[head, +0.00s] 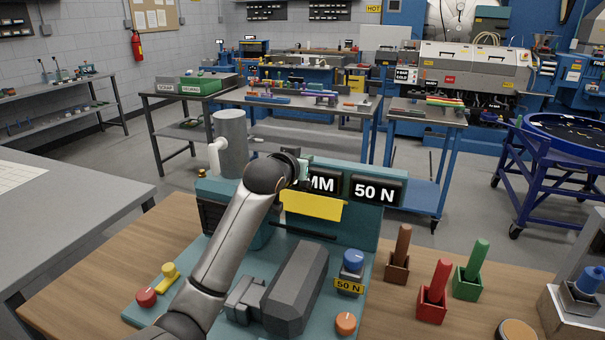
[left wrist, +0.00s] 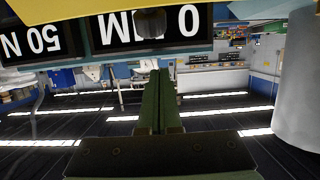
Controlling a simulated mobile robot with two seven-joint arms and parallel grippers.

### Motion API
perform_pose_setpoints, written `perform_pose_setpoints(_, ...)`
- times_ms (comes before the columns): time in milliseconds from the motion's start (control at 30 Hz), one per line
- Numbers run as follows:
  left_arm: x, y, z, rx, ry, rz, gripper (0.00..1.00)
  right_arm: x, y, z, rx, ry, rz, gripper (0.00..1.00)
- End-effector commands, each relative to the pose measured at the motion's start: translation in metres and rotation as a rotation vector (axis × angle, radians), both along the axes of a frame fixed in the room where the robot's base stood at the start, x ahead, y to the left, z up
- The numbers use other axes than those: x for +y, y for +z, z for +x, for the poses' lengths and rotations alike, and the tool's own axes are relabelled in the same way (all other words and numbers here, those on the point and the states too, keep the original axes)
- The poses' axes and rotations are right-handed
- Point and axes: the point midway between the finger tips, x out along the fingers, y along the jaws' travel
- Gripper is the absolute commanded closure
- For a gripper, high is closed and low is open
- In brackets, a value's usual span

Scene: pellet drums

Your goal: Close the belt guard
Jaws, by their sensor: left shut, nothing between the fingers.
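A teal bench machine (head: 345,229) carries a yellow panel (head: 313,205) below its displays; I take this panel for the belt guard. The panel stands out from the front and slopes, with a dark slot below it. A yellow strip (left wrist: 60,8) also shows along the top of the left wrist view. My left gripper (head: 303,173) is at the machine's top edge, above the panel's left part, beside the displays. Its fingers (left wrist: 158,85) are together with nothing between them. I cannot tell whether they touch the machine. My right gripper is out of view.
A grey cylinder (head: 230,146) stands left of my gripper. A dark grey block (head: 296,287), a blue knob (head: 353,260), and red (head: 146,297) and orange (head: 346,323) buttons are on the machine's base. Brown, red (head: 433,296) and green holders stand to the right.

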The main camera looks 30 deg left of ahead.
Motion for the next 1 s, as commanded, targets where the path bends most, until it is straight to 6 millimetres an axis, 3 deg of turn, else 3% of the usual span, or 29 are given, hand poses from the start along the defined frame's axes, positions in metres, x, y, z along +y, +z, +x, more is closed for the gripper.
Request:
perform_pose_setpoints(33,0.002,-0.001,0.007,0.002,0.001,0.000,1.00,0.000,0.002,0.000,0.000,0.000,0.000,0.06)
perform_pose_setpoints(200,-0.002,-0.022,-0.009,0.002,-0.001,0.000,1.00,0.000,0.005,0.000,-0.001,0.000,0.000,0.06)
perform_pose_setpoints(400,-0.004,-0.033,-0.017,0.000,0.000,0.000,1.00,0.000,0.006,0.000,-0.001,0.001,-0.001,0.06)
perform_pose_setpoints(833,-0.004,-0.034,-0.018,-0.002,0.000,0.000,1.00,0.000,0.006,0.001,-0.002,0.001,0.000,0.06)
perform_pose_setpoints(1000,-0.005,-0.039,-0.019,-0.031,0.000,0.007,1.00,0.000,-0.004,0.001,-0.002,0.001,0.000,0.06)
